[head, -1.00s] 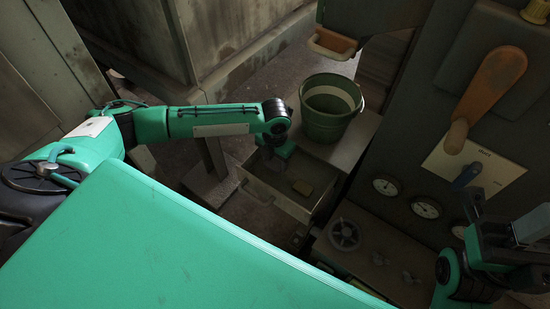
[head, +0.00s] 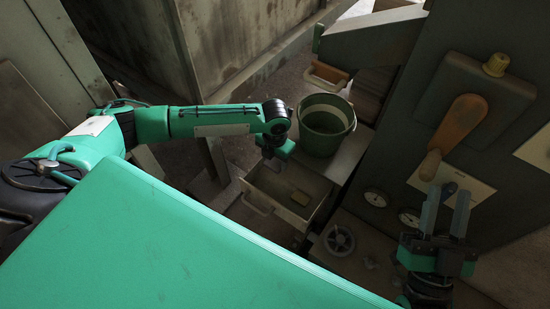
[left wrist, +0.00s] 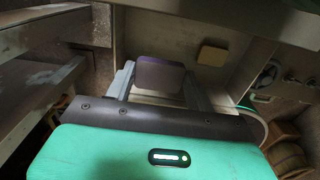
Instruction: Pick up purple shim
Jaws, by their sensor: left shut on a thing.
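The purple shim (left wrist: 160,75) is a dull purple block between the two fingers of my left gripper in the left wrist view. My left gripper (head: 268,162) is shut on it, over the left part of the open drawer (head: 262,197). The shim is too dark and small to make out in the head view. My right gripper (head: 446,208) is at the right in the head view, fingers pointing up with a gap between them, open and empty, in front of the dark panel.
A yellowish block (head: 300,198) lies in the drawer; it also shows in the left wrist view (left wrist: 212,56). A green bucket (head: 325,127) stands behind the drawer. A panel with an orange-handled lever (head: 462,120) and gauges (head: 376,198) rises at the right. A handwheel (head: 339,240) is below.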

